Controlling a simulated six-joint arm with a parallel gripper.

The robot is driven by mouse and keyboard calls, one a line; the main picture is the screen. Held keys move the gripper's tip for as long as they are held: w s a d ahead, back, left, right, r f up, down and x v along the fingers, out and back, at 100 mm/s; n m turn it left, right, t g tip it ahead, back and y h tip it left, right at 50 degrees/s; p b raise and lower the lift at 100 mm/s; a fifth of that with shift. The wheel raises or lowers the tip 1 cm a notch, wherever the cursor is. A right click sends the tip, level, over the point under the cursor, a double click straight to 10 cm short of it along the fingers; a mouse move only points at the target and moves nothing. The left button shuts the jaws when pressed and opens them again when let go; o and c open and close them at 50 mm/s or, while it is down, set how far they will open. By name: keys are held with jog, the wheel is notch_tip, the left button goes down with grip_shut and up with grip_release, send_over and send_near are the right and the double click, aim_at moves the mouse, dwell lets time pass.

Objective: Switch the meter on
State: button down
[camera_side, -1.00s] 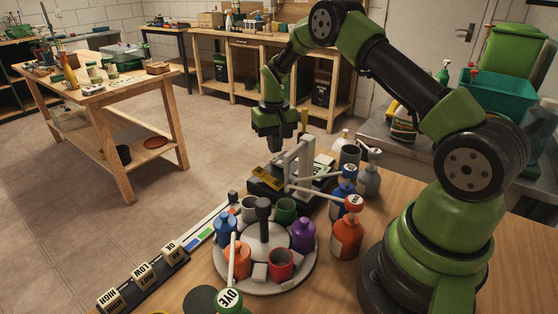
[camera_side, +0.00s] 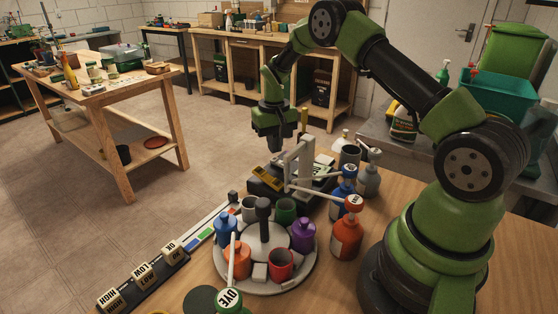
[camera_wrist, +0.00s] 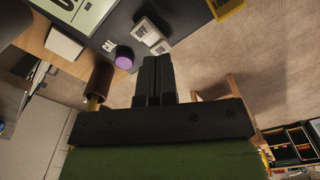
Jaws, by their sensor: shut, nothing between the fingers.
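The meter (camera_side: 262,186) is a dark box on the bench below my gripper in the side view. In the wrist view its dark face (camera_wrist: 118,32) carries a pale switch marked OFF (camera_wrist: 147,31), with a second small pale block beside it whose marking is unclear. A purple round button (camera_wrist: 125,58) sits by the label CAL. A pale green display (camera_wrist: 72,12) is cut off by the top edge. My gripper (camera_wrist: 154,60) is shut and empty, its tips appearing close to the switch. In the side view my gripper (camera_side: 277,147) hangs above the meter; contact cannot be told.
A yellow piece (camera_wrist: 229,7) with cut-off lettering is at the wrist view's top. A grey upright frame (camera_side: 304,160) stands beside my gripper. A round carousel (camera_side: 292,283) with coloured pots and bottles stands in front. An orange bottle (camera_side: 346,238) is to its right.

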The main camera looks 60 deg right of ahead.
aim_at(275, 159)
jog(key=shift+f, duration=1.2)
dwell(0.8)
jog(key=shift+r, duration=3.55)
